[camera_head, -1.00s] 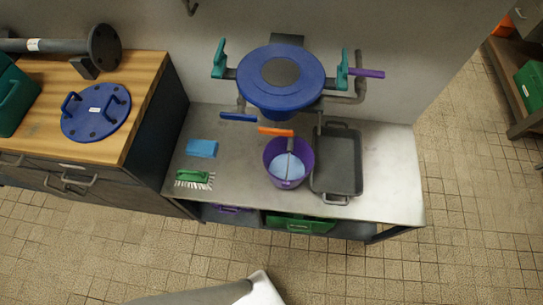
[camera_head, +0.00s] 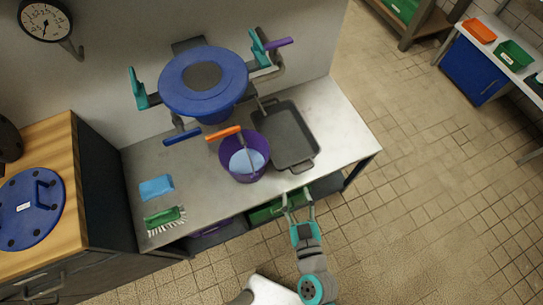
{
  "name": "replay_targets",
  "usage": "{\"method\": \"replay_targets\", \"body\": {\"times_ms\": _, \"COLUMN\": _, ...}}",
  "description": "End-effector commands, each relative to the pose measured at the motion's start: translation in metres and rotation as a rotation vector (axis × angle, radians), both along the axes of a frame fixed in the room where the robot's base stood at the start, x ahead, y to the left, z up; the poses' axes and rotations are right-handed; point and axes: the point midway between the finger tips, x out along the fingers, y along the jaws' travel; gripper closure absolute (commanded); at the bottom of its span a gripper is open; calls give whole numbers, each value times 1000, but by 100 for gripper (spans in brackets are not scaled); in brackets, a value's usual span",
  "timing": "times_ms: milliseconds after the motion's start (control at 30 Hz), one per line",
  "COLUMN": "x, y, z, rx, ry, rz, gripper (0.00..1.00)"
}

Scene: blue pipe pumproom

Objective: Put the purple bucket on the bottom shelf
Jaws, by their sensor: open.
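The purple bucket (camera_head: 233,166) stands upright on the steel table top (camera_head: 206,187), left of a dark tray. Something light blue shows inside it, and an orange-handled tool (camera_head: 224,133) leans at its rim. The bottom shelf (camera_head: 327,184) shows as a dark strip under the table's front edge. A green crate (camera_head: 262,213) and a purple item (camera_head: 212,233) sit on it. My gripper (camera_head: 298,196) is open and empty at the table's front edge, below and to the right of the bucket, apart from it in the picture.
A dark tray (camera_head: 288,137) lies right of the bucket. A blue sponge (camera_head: 156,187) and green brush (camera_head: 165,217) lie left. A wooden-topped cabinet (camera_head: 62,140) stands left. The tiled floor right is open.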

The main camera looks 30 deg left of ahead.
Motion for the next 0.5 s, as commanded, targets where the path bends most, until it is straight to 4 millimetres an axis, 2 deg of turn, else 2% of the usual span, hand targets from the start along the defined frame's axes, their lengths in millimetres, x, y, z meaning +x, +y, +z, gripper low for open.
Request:
{"method": "replay_targets", "body": {"times_ms": 33, "x": 9, "y": 28, "z": 5, "rx": 7, "ry": -21, "rz": 49, "gripper": 52}}
{"method": "replay_targets", "body": {"times_ms": 200, "x": 22, "y": 95, "z": 17, "rx": 16, "ry": -72, "rz": 170, "gripper": 52}}
{"method": "replay_targets", "body": {"times_ms": 300, "x": 25, "y": 119, "z": 23, "rx": 23, "ry": -93, "rz": 213, "gripper": 52}}
{"method": "replay_targets", "body": {"times_ms": 500, "x": 31, "y": 144, "z": 28, "rx": 25, "ry": -110, "rz": 244, "gripper": 52}}
